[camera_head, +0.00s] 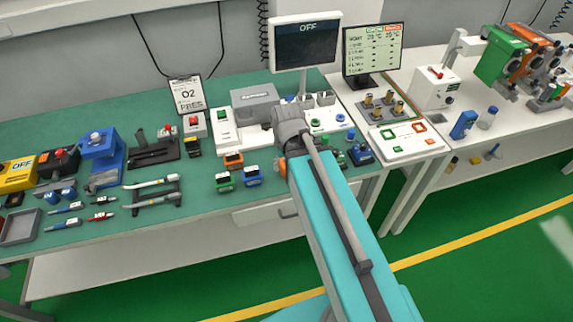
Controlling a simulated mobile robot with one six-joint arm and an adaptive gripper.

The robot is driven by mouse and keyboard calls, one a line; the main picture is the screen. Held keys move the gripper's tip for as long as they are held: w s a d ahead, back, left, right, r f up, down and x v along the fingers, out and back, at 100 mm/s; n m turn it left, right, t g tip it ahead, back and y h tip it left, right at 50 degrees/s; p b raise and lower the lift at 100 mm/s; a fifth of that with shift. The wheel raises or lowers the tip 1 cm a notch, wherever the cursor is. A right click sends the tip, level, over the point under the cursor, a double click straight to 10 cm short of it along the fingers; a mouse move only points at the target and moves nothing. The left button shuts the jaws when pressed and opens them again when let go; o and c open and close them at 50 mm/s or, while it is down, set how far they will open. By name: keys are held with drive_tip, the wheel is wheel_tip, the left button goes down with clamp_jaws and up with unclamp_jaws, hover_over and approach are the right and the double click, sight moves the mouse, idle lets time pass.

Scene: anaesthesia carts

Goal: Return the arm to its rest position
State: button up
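My arm reaches from the bottom right of the head view up to the middle of the bench. Its long teal link ends in a grey joint over the green bench top (150,222). I cannot make out my gripper's fingers; they do not show past the grey joint. Whether it holds anything cannot be seen. The arm hides part of the bench's front edge and some of the items behind it.
Close around the arm's end are a grey box (254,104), a screen reading OFF (306,45) and small orange (233,160), green and blue blocks. Tools and pens lie to the left. A second bench (468,128) stands right. Green floor (480,275) is clear.

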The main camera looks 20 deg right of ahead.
idle(0.3)
drive_tip(key=shift+s, duration=0.25)
idle(1.1)
drive_tip(key=shift+c, duration=1.2)
